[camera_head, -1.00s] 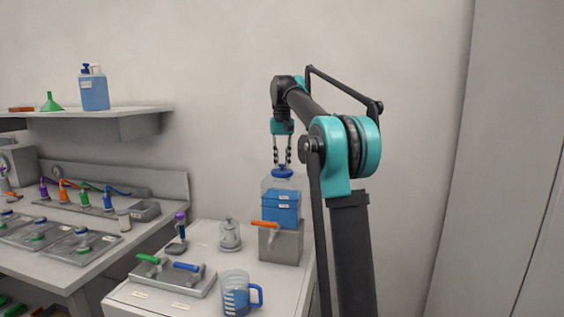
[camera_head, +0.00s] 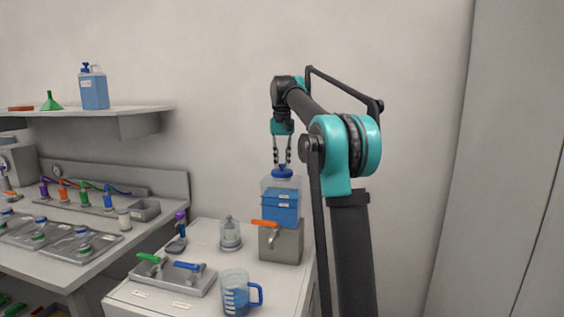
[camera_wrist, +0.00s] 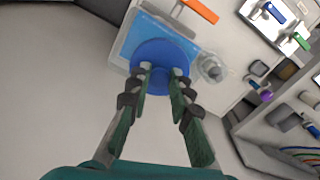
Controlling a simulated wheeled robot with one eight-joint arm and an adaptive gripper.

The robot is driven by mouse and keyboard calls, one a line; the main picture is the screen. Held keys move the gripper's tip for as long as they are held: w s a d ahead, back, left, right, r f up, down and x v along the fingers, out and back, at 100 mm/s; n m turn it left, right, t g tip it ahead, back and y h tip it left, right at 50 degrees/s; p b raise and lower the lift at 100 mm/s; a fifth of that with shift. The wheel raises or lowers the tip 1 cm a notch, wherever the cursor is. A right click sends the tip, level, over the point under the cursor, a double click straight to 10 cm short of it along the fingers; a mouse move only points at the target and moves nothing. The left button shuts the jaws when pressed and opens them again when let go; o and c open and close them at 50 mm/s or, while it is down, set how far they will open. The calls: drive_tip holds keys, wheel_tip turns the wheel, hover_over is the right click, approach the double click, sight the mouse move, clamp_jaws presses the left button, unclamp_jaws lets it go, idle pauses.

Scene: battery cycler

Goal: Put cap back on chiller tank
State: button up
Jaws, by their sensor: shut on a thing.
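The blue cap (camera_head: 282,171) sits at the mouth of the chiller tank (camera_head: 281,205), a clear tank with blue liquid on a grey base with an orange-handled tap. My gripper (camera_head: 282,160) points straight down from above, its fingertips on the cap's top. In the wrist view the round blue cap (camera_wrist: 161,66) shows between the fingertips of my gripper (camera_wrist: 163,72), which is shut on its raised middle. The tank's blue liquid (camera_wrist: 135,36) shows around the cap. The cap hides the tank's opening, so I cannot tell whether it is fully seated.
A measuring jug (camera_head: 237,293) with blue liquid stands at the counter's front. A tray with green and blue valves (camera_head: 172,277) lies to its left. A small clear vessel (camera_head: 230,234) stands left of the tank. The wall is close behind.

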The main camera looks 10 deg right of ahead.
idle(0.8)
drive_tip(key=o, duration=1)
drive_tip(key=shift+o, duration=0.4)
drive_tip(key=o, duration=0.4)
drive_tip(key=shift+r, duration=3.45)
drive_tip(key=shift+c, duration=0.2)
